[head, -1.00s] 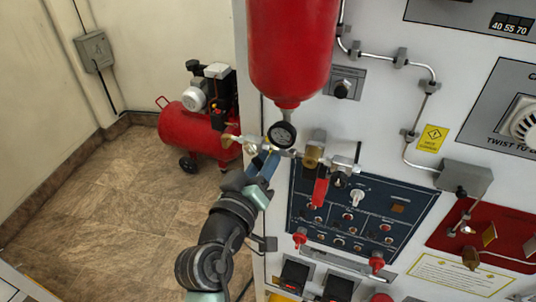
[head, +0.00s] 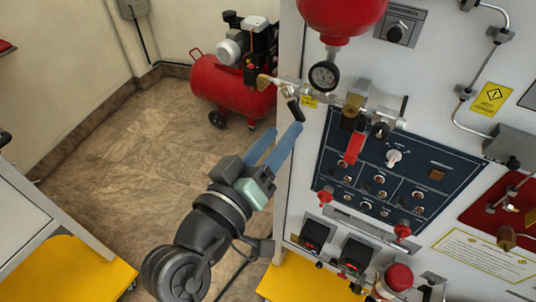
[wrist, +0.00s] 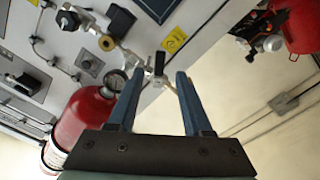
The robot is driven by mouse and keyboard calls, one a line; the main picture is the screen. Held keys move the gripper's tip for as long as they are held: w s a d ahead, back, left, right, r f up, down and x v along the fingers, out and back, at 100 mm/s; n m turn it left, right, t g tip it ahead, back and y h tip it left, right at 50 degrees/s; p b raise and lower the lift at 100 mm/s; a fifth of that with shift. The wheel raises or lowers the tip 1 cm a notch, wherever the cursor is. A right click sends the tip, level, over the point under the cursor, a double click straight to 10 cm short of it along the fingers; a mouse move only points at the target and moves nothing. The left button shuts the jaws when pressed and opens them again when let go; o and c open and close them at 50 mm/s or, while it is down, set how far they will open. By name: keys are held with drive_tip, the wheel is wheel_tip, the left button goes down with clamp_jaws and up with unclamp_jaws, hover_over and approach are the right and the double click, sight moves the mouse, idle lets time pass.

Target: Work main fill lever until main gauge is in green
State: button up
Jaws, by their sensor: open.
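A round main gauge (head: 324,75) with a pale face hangs below a red tank (head: 340,15); its needle is too small to read. Left of it, a small black-handled lever (head: 295,109) hangs tilted from the brass and silver pipe. I cannot tell for sure that this is the main fill lever. My gripper (head: 285,132) is open and empty, with its blue fingertips just below that lever. In the wrist view the black handle (wrist: 159,64) shows between the fingertips (wrist: 159,76), apart from both. The gauge (wrist: 115,82) is beside the left finger there.
A red-handled valve lever (head: 354,148) points down, right of the gauge. A dark blue control panel (head: 400,175) with several knobs lies below it. A red compressor (head: 230,88) stands on the floor behind.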

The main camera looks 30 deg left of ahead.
drive_tip(key=shift+s+b, duration=0.3)
drive_tip(key=shift+s, duration=1.2)
idle(0.6)
